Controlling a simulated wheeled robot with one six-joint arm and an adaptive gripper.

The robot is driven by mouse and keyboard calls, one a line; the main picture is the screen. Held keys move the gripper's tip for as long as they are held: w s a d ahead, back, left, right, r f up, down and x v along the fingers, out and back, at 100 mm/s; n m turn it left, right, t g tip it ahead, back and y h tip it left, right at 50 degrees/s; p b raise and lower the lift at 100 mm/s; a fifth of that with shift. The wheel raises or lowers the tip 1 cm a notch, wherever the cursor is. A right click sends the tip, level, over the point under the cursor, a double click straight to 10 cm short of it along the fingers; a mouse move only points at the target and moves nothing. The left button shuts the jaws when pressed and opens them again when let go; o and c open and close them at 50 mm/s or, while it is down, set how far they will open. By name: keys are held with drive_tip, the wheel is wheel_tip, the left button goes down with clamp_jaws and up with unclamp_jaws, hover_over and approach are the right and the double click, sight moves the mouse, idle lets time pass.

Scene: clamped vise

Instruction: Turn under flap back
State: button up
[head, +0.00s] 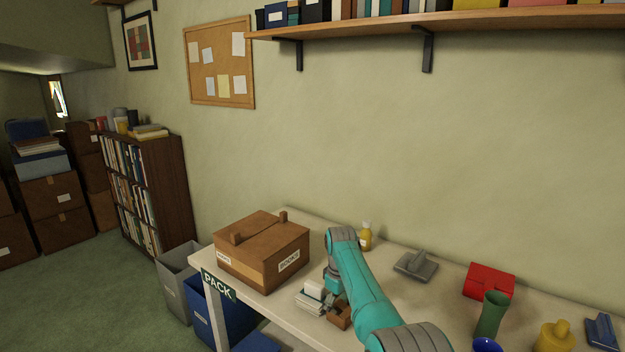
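A brown cardboard box (235,270) labelled "BOOKS" stands at the left end of the white table. Its top looks mostly covered, with two small brown pieces standing up at its left and back edges. I cannot tell how the flaps lie over or under each other. My gripper (336,296) points down to the right of the box, apart from it, close to a small stack of books (311,301) and a small brown open box (340,316). My teal arm hides part of this area. The fingers are too small and covered to tell whether they hold anything.
A yellow bottle (365,238) stands behind my arm. Grey and blue bins (178,285) stand beside the table's left end. A shelf (480,20) hangs above.

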drive_tip(key=shift+w+r, duration=0.1)
drive_tip(key=shift+r, duration=4.05)
